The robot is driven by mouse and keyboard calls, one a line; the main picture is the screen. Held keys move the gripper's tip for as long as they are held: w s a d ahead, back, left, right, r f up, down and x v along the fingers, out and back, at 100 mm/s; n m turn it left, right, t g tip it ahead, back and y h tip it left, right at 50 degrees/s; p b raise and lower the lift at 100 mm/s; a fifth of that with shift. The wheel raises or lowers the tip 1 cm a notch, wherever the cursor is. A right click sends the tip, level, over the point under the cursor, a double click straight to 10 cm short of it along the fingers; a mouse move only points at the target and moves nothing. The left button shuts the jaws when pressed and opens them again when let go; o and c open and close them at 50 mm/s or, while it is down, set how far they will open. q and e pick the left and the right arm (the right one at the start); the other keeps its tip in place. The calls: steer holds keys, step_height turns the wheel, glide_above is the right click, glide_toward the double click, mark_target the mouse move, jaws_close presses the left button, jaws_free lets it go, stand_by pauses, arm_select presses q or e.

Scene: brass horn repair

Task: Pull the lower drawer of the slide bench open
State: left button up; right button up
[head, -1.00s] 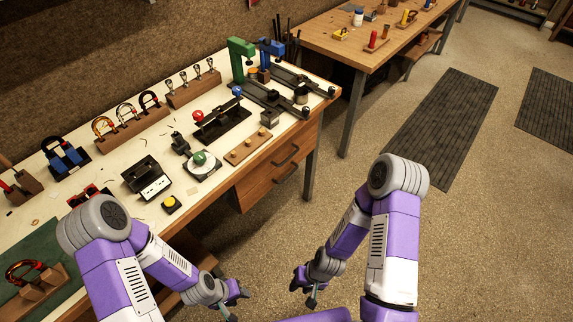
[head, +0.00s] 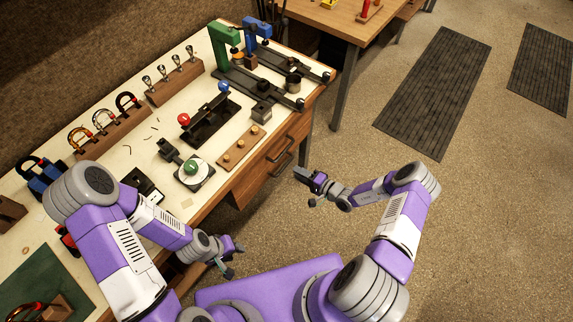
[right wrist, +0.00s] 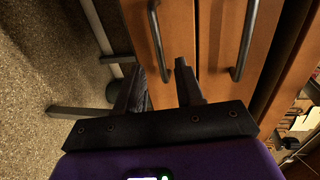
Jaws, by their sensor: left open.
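The slide bench's lower drawer (head: 252,187) has a wooden front that looks shut, with a dark bar handle (head: 282,166). In the right wrist view the lower drawer front (right wrist: 181,28) is the left one, and its handle (right wrist: 158,45) lies between the finger lines. My right gripper (head: 301,174) is open just in front of the drawers; in the right wrist view its fingers (right wrist: 159,72) are apart. I cannot tell whether the handle is between them or just beyond. My left gripper (head: 236,260) is open and empty, low beside the bench.
The upper drawer (head: 268,158) is just above, and its handle (right wrist: 244,40) is right of my fingers in the right wrist view. The bench top (head: 135,170) holds stands and tools. A bench leg (head: 306,150) stands at the corner. The floor (head: 480,220) at right is open.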

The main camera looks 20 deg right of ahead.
steer(key=b+x, duration=0.1)
steer(key=x, duration=0.5)
steer(key=shift+a, duration=0.2)
jaws_close()
